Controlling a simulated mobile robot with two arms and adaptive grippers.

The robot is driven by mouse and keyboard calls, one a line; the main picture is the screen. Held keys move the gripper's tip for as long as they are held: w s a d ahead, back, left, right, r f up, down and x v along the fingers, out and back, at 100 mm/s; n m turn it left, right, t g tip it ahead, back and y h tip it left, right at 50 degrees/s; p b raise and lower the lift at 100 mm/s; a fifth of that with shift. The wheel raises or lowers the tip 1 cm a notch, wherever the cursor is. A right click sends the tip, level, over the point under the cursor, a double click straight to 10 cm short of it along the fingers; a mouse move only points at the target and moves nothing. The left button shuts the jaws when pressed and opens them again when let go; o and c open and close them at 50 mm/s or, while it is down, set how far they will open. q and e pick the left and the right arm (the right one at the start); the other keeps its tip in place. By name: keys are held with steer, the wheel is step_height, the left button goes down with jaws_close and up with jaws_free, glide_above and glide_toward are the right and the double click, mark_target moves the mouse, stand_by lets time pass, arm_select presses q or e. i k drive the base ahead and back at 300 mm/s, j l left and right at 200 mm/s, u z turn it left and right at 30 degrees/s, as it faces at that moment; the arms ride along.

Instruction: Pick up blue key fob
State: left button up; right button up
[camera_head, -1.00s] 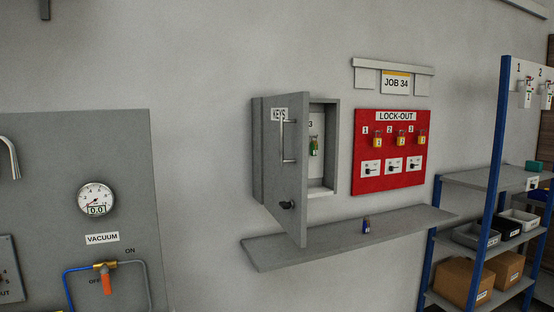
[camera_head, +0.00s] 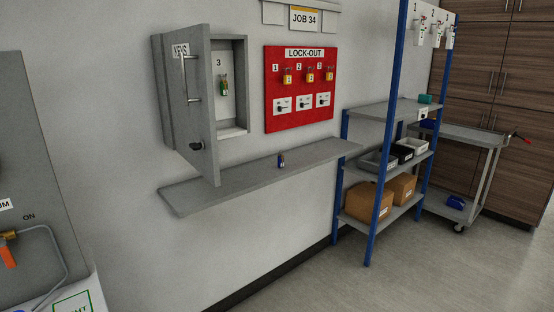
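A small blue key fob (camera_head: 281,160) is on the grey wall shelf (camera_head: 240,174), right of the open key cabinet door. It looks upright, with a small lighter part at its top. Neither of my grippers shows in the head view.
The key cabinet (camera_head: 233,92) stands open above the shelf, its door (camera_head: 197,115) jutting out over the shelf's left part. A green-tagged key (camera_head: 224,86) hangs inside. A red lock-out board (camera_head: 283,110) is on the wall. A blue-framed rack (camera_head: 384,130) stands right; the floor (camera_head: 400,270) before it is clear.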

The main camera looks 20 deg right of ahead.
mark_target(280, 158)
steer(key=i+l+u, duration=0.1)
steer(key=i+l, duration=0.15)
steer(key=i+l+u, duration=0.1)
steer(key=i+l, duration=0.15)
steer(key=l, duration=0.2)
steer(key=i+l+u, duration=0.1)
steer(key=i+l, duration=0.15)
steer(key=i+l+u, duration=0.1)
steer(key=l, duration=0.4)
steer(key=i, duration=0.1)
